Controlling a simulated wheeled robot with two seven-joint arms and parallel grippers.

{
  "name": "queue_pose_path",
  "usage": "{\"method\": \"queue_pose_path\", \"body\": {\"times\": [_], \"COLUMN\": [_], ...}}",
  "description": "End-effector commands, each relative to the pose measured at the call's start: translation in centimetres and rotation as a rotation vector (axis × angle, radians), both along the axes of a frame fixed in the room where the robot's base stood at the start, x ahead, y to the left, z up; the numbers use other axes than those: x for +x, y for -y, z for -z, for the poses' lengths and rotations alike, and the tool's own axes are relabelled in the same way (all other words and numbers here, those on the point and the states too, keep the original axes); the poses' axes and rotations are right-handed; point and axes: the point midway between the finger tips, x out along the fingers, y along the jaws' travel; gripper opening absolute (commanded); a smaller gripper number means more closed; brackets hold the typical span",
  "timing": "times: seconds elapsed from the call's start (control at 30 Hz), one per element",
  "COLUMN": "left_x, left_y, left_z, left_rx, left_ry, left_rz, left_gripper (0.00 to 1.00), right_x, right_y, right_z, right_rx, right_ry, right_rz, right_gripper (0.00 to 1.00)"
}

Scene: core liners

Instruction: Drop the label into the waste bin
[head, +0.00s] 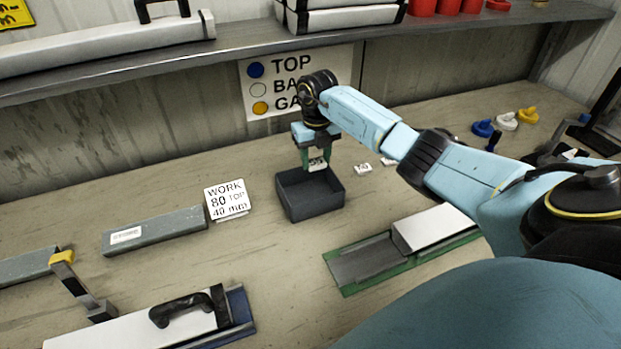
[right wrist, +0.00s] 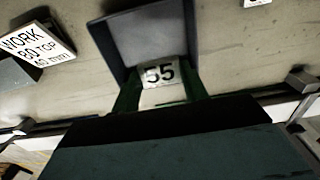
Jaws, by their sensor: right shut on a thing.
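The label (right wrist: 160,74) is a small white tag marked "55" in the right wrist view. It also shows in the head view (head: 317,164), between the fingers of my right gripper (head: 316,161). My right gripper is shut on it and points down over the waste bin. In the right wrist view the fingers (right wrist: 160,92) sit on both sides of the label. The waste bin (head: 312,201) is a dark grey open box on the bench. The label is above the bin's far part; its exact height over the rim is hard to tell. My left gripper is not in view.
Two other small white labels, one of them (head: 362,168), lie right of the bin. A "WORK 80 TOP 40 mm" card (head: 227,199) stands left of it. A green-edged tray (head: 366,262) lies in front on the right. A grey bar (head: 154,232) lies to the left.

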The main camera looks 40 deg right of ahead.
Motion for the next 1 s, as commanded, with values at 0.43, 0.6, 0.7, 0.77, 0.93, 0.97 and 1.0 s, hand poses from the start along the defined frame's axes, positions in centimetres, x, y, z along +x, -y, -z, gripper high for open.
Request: {"method": "queue_pose_path", "body": {"times": [0.43, 0.6, 0.7, 0.77, 0.93, 0.97, 1.0], "left_x": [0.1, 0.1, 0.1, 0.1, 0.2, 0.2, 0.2], "left_y": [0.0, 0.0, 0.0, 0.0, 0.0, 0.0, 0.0], "left_z": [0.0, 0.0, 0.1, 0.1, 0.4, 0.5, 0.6], "left_rx": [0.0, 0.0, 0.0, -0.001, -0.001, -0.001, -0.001], "left_ry": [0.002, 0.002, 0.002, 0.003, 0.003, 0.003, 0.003], "left_rz": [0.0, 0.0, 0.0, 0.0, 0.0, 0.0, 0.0], "left_gripper": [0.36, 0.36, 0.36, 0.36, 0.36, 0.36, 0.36], "right_x": [0.0, 0.1, 0.1, 0.1, 0.1, 0.1, 0.1], "right_y": [0.0, 0.0, 0.1, 0.1, 0.1, 0.1, 0.1], "right_z": [-0.1, -0.6, -2.0, -3.2, -7.1, -7.8, -8.7], "right_rx": [0.0, -0.001, -0.002, -0.003, -0.002, -0.003, -0.004], "right_ry": [0.0, 0.003, 0.004, 0.004, 0.006, 0.005, 0.005], "right_rz": [0.0, 0.0, -0.001, -0.002, -0.001, 0.0, 0.0], "right_gripper": [0.69, 0.69, 0.69, 0.69, 0.69, 0.69, 0.69]}}
